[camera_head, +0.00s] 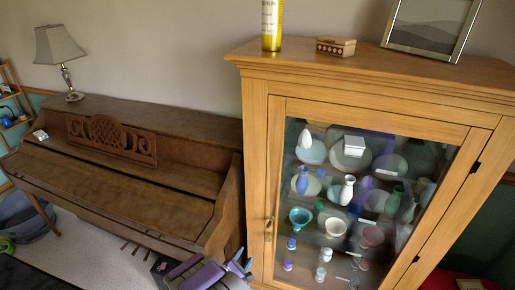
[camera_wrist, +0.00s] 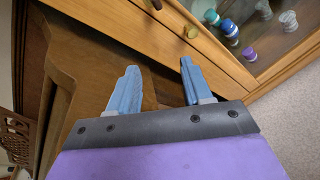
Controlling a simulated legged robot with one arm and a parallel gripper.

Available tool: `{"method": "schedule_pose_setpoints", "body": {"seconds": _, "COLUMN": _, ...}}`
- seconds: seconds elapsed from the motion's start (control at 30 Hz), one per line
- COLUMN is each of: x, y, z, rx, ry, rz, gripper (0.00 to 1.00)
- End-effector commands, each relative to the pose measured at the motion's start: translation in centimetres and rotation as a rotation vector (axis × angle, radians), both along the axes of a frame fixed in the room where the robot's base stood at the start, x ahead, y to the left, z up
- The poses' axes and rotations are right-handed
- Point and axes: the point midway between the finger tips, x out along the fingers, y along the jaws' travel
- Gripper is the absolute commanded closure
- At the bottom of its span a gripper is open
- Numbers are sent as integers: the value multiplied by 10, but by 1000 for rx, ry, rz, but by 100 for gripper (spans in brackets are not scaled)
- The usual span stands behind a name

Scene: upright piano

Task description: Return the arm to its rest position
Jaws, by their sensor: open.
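My gripper (camera_wrist: 158,82) shows in the wrist view with its two blue fingers spread apart and nothing between them. In the head view my gripper (camera_head: 240,263) is at the bottom, with the purple arm reaching in low between the piano and the cabinet. The piano's right end (camera_wrist: 85,90) lies behind the fingers in the wrist view. The cabinet's wooden front (camera_wrist: 200,38) is just beyond the fingertips. I cannot tell whether the gripper touches either one.
The upright piano (camera_head: 120,185) fills the left, with a lamp (camera_head: 62,60) on top. The glass-door cabinet (camera_head: 257,150) holds several vases and dishes. On it stand a yellow bottle (camera_head: 271,25), a small box (camera_head: 336,46) and a picture frame (camera_head: 430,28).

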Motion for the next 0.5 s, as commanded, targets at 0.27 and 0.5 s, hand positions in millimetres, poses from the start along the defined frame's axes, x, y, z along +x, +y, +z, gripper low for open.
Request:
{"method": "schedule_pose_setpoints", "body": {"seconds": 0.27, "x": 28, "y": 24, "z": 40, "rx": 468, "ry": 104, "rz": -51, "gripper": 51}}
{"method": "schedule_pose_setpoints", "body": {"seconds": 0.5, "x": 32, "y": 37, "z": 92, "rx": 856, "ry": 225, "rz": -125, "gripper": 51}}
